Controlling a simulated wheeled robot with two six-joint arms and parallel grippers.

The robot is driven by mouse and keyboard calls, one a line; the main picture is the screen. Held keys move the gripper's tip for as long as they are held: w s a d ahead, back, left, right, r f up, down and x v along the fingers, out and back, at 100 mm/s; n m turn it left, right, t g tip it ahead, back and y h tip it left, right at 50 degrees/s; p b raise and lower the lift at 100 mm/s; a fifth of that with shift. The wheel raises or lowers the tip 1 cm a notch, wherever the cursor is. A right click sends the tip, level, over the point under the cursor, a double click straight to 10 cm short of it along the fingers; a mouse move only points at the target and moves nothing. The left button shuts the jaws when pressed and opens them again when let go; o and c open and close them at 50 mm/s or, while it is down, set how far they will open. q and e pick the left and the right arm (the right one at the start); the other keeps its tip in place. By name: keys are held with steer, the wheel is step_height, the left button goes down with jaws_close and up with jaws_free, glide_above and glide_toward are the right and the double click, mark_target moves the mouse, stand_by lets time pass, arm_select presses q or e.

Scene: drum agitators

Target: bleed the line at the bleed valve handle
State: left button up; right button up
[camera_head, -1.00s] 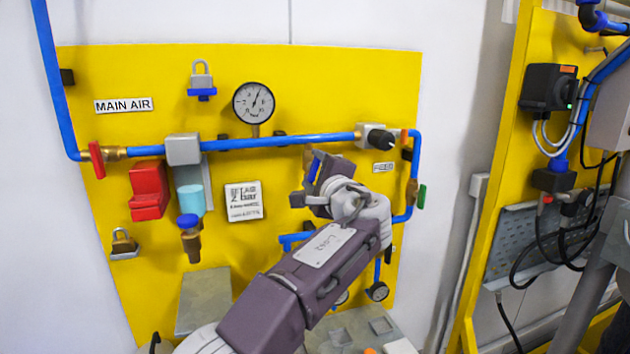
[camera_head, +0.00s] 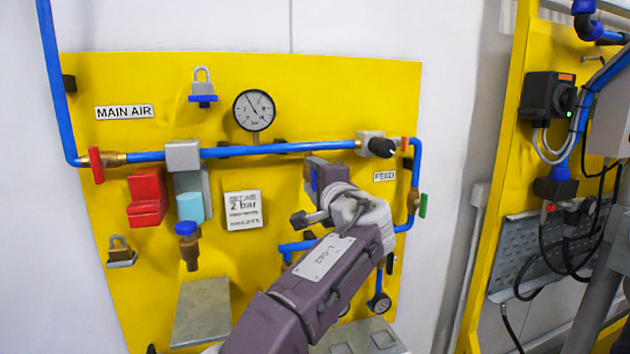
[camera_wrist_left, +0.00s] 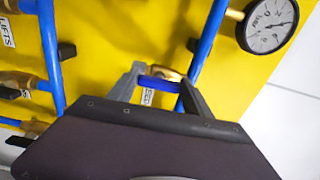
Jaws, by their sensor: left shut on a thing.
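The bleed valve handle (camera_wrist_left: 159,83), a small blue bar, shows in the left wrist view between the two grey fingers of my left gripper (camera_wrist_left: 160,80). The fingers are shut on it. A brass fitting shows just behind it, with a white tag partly hidden below. In the head view my left arm and wrist (camera_head: 352,210) reach up in front of the lower right of the yellow panel and hide the handle and the fingertips. My right gripper is in neither view.
The large gauge (camera_head: 254,110) sits above the blue main pipe (camera_head: 280,147). The red-handled valve (camera_head: 97,164), the red block (camera_head: 147,197) and the padlocks are left of my arm. A green-handled valve (camera_head: 422,204) and a small gauge (camera_head: 379,305) are close on its right.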

arm_select(q)
steer(key=o, duration=1.4)
steer(key=shift+c, duration=0.2)
steer(key=b+v, duration=0.3)
steer(key=v, duration=0.6)
